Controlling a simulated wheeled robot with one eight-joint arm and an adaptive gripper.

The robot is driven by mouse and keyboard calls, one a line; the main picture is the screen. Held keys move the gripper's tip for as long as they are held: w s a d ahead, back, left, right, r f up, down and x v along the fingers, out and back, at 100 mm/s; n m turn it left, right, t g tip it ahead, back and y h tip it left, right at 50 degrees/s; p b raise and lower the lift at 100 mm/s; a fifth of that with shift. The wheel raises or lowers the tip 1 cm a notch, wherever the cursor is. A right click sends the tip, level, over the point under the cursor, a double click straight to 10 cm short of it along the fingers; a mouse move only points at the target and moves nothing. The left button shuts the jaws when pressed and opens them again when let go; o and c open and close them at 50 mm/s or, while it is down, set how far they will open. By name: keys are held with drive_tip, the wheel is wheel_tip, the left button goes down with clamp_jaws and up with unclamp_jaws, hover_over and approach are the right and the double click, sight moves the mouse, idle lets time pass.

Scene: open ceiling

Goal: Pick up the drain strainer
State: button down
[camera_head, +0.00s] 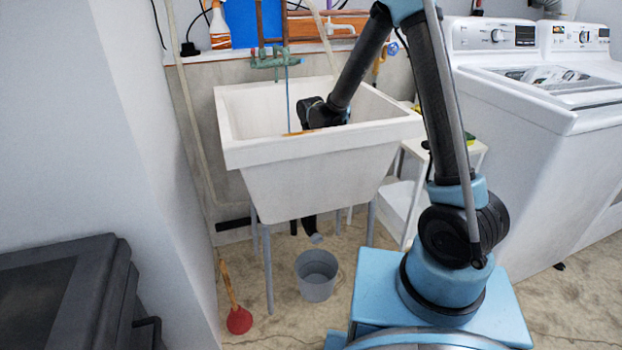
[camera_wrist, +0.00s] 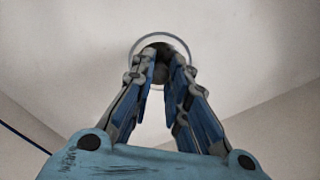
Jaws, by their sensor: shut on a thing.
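The white utility sink (camera_head: 312,178) stands against the back wall. My arm reaches down into its basin, and the sink's front wall hides my fingers in the head view. In the wrist view my gripper (camera_wrist: 162,62) points at the round drain in the basin floor. Its two fingertips are drawn close together on the drain strainer (camera_wrist: 161,48), a small dark round piece at the centre of the pale drain ring (camera_wrist: 136,44). The fingertips cover much of the strainer. I cannot tell whether it is lifted off the drain.
The basin walls surround my gripper. A green faucet (camera_head: 276,62) hangs at the sink's back left. A grey bucket (camera_head: 317,288) and a red plunger (camera_head: 239,320) stand on the floor below. A white washing machine (camera_head: 510,150) is at the right, with a small white table (camera_head: 408,150) beside the sink.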

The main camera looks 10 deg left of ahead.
drive_tip(key=s+a+r+t+y, duration=0.1)
drive_tip(key=s+r+t+y, duration=0.1)
drive_tip(key=r, duration=1)
drive_tip(key=s+r+t+y, duration=0.1)
drive_tip(key=s+r+t, duration=0.2)
drive_tip(key=r, duration=0.9)
drive_tip(key=w+a+f, duration=0.3)
drive_tip(key=w+a, duration=0.5)
drive_tip(key=w, duration=0.3)
drive_tip(key=shift+w+a, duration=0.15)
drive_tip(key=shift+w, duration=0.2)
drive_tip(key=shift+f, duration=0.1)
drive_tip(key=shift+w, duration=0.1)
idle(0.6)
drive_tip(key=shift+w+d, duration=0.25)
drive_tip(key=shift+d, duration=0.25)
drive_tip(key=shift+s+a, duration=0.1)
drive_tip(key=shift+a, duration=0.1)
drive_tip(key=shift+s+a, duration=0.25)
drive_tip(key=shift+a, duration=0.05)
